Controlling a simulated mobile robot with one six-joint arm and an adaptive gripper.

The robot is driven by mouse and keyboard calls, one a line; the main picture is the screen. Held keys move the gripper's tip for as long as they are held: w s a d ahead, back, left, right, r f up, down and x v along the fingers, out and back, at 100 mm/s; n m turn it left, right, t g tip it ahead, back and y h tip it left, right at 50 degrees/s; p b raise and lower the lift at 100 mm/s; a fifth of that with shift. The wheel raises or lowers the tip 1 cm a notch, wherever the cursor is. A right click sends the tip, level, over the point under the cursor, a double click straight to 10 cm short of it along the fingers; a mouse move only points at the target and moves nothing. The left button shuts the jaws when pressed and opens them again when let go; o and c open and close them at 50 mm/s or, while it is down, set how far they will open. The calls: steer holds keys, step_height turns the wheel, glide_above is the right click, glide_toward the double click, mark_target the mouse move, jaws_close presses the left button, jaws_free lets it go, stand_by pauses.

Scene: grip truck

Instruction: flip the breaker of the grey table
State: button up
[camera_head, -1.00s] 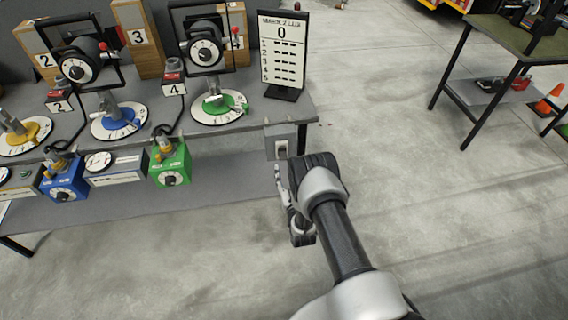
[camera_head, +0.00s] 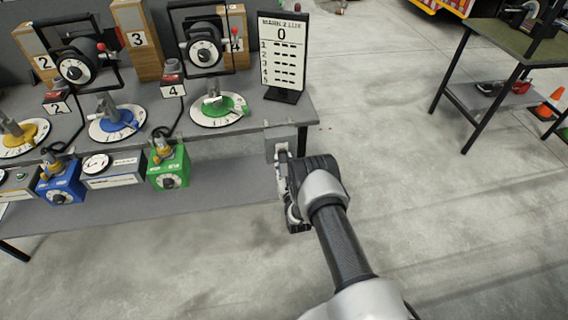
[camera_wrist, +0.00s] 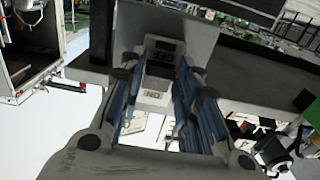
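The grey table (camera_head: 232,201) stands at the left, with the breaker (camera_head: 279,132), a grey box, on its front right corner. My gripper (camera_head: 281,166) is right at the breaker's front in the head view. In the wrist view my gripper (camera_wrist: 163,92) is open, its blue-padded fingers on either side of the switch area. I cannot tell whether they touch it. In the head view my gripper hides the breaker's lower part.
On the table stand a score board (camera_head: 284,52) and dials with coloured discs, the green one (camera_head: 219,108) nearest. A green box (camera_head: 169,168) and a blue box (camera_head: 62,186) are on its front. The floor to the right is clear up to a second table (camera_head: 483,91).

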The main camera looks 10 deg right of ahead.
steer(key=c, duration=0.6)
steer(key=shift+r+g+p, duration=0.4)
steer(key=shift+p, duration=0.3)
steer(key=shift+s+g+p, duration=0.1)
steer(key=shift+g+p, duration=0.2)
steer(key=shift+p, duration=0.05)
steer(key=shift+f, duration=0.15)
steer(key=o, duration=1.1)
steer(key=shift+c, duration=0.2)
steer(key=shift+s, duration=0.1)
steer(key=s+r, duration=0.1)
steer(key=s, duration=1)
steer(key=shift+s+r, duration=0.25)
steer(key=shift+s, duration=0.1)
